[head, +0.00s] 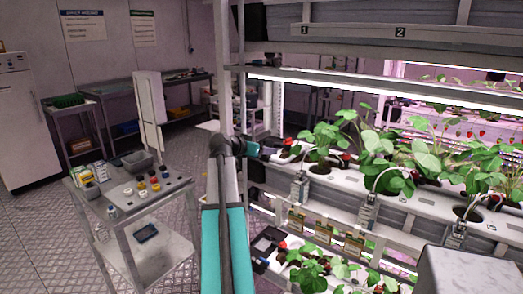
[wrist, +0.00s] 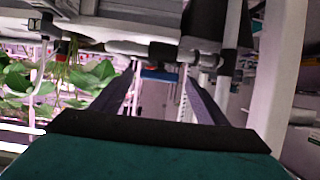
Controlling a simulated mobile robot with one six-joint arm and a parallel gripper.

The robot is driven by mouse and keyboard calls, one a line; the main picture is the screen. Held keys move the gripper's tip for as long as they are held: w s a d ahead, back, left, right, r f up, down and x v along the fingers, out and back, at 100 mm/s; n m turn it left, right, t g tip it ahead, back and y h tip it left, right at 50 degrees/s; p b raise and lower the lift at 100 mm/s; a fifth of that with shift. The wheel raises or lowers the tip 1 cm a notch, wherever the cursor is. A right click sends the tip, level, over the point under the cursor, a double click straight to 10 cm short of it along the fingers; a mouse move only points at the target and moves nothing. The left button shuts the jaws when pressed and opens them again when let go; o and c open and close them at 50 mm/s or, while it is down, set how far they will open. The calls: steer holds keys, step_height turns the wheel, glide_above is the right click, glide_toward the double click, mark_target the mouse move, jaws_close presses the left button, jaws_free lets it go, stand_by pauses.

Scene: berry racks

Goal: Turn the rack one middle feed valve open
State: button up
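My gripper (wrist: 160,68) is open in the wrist view, with its two dark fingers apart and nothing held between them. Ahead of the fingertips, a pale horizontal pipe (wrist: 125,47) carries a dark fitting (wrist: 165,52). In the head view, my gripper (head: 268,151) is small and partly hidden at the left end of the middle tier of the rack (head: 345,185).
Strawberry plants (head: 375,150) fill the middle tier, with more plants (head: 325,270) below. A rack upright (head: 227,70) stands close to my arm. A metal cart (head: 150,195) with small jars stands left. Patterned floor (head: 40,225) is clear further left.

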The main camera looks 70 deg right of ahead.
steer(key=shift+a, duration=0.1)
steer(key=b+v, duration=0.2)
steer(key=v, duration=1.1)
steer(key=shift+a, duration=0.3)
steer(key=shift+r, duration=0.1)
